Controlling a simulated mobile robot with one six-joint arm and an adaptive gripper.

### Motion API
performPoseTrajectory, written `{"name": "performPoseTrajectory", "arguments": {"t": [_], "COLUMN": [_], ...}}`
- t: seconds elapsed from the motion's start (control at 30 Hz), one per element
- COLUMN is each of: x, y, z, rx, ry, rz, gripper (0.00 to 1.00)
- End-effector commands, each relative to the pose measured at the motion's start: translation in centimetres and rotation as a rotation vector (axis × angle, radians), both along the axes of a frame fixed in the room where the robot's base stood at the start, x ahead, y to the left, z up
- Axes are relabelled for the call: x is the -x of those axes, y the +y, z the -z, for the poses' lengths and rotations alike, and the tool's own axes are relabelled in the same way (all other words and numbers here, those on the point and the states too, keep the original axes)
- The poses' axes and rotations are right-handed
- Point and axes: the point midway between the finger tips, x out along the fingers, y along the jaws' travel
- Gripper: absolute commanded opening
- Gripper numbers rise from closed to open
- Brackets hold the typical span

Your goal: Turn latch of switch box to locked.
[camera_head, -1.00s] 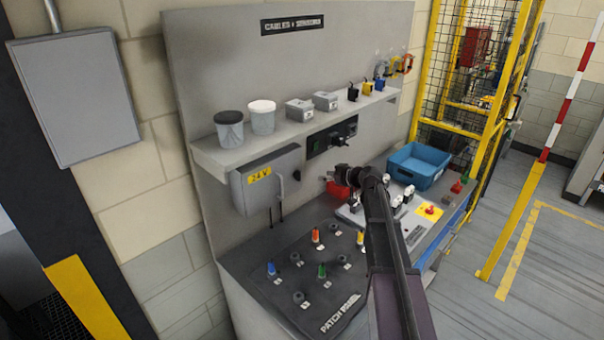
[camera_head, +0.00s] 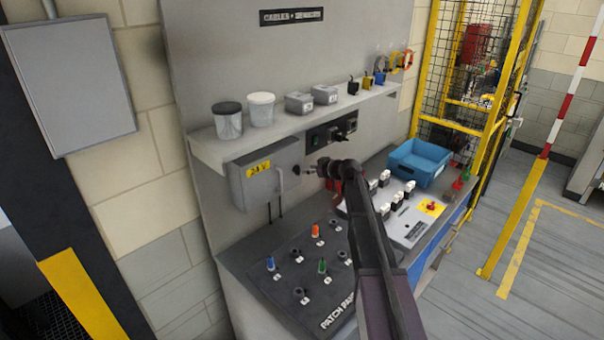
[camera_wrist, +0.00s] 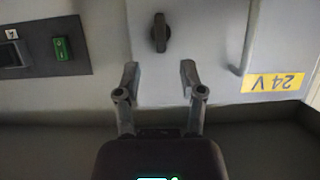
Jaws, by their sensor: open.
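The switch box (camera_head: 262,176) is a grey box with a yellow 24 V label, mounted under the shelf in the head view. In the wrist view the box (camera_wrist: 212,60) appears upside down. Its latch (camera_wrist: 160,32) is a dark knob, long side roughly vertical in the wrist view. My gripper (camera_wrist: 160,78) is open and empty, its fingertips pointing at the latch and short of it in the wrist picture. In the head view my gripper (camera_head: 311,170) is at the right side of the box, and the latch is hard to make out there.
A handle (camera_head: 281,181) stands out from the box front. A dark socket panel (camera_head: 332,132) is right of the box. Below lies a patch panel (camera_head: 308,272) with coloured plugs. A blue bin (camera_head: 419,164) sits at the back right. Jars and small boxes stand on the shelf (camera_head: 290,119).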

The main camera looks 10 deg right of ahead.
Motion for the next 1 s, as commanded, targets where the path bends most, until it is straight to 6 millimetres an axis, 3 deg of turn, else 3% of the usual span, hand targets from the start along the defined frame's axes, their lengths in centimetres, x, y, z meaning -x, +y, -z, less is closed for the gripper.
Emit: {"name": "performPoseTrajectory", "arguments": {"t": [0.33,0.87,1.0], "x": [-3.6,-4.2,-4.2], "y": [2.5,3.2,3.2], "z": [1.9,2.2,2.2], "rx": [0.000,0.000,0.000], "ry": [0.000,0.000,0.000], "rz": [-0.001,-0.002,-0.002], "gripper": [0.51,0.51,0.10]}}
